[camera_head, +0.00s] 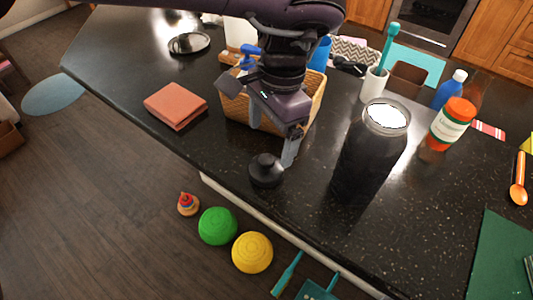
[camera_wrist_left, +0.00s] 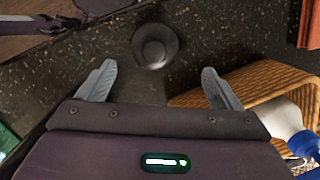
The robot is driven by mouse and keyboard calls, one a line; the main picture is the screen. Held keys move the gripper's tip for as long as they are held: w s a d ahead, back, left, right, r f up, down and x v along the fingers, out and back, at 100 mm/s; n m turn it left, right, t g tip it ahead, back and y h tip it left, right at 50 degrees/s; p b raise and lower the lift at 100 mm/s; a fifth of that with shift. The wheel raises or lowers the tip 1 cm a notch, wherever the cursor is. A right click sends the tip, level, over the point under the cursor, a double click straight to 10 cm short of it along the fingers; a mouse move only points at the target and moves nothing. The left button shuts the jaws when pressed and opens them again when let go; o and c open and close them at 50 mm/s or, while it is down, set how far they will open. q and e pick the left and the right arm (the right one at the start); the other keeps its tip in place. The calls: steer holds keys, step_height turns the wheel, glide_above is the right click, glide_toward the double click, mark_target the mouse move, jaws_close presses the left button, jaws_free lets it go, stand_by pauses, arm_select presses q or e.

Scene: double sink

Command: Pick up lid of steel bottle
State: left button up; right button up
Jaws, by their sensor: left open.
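The black lid (camera_head: 266,171) lies on the dark speckled counter near its front edge. In the left wrist view the lid (camera_wrist_left: 155,46) sits beyond the fingertips, roughly midway between them. The dark steel bottle (camera_head: 368,152) stands upright and open-topped to the right of the lid. My left gripper (camera_head: 272,142) is open and empty, pointing down above and just behind the lid, not touching it. Its two fingers also show spread apart in the left wrist view (camera_wrist_left: 158,82). My right gripper is in neither view.
A wicker basket (camera_head: 236,107) stands right behind my left gripper. A folded orange cloth (camera_head: 176,105) lies to the left. An orange-capped bottle (camera_head: 451,124) and a cup with a teal brush (camera_head: 374,84) stand further right.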

mark_target(267, 159)
arm_select(q)
steer(key=shift+s+a+f+p, duration=0.15)
steer(key=shift+s+f+p, duration=0.3)
steer(key=shift+f, duration=0.2)
steer(key=shift+s+a+f+p, duration=0.1)
steer(key=shift+s+f+p, duration=0.35)
steer(key=shift+f, duration=0.15)
steer(key=f, duration=0.1)
steer(key=f+p, duration=0.1)
steer(key=shift+w+a+f, duration=0.15)
steer(key=shift+w+f, duration=0.05)
steer(key=shift+f, duration=0.7)
steer(key=c, duration=1.1)
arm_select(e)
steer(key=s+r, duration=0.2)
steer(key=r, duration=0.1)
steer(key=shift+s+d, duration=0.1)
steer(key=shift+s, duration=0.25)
arm_select(q)
steer(key=shift+r, duration=0.15)
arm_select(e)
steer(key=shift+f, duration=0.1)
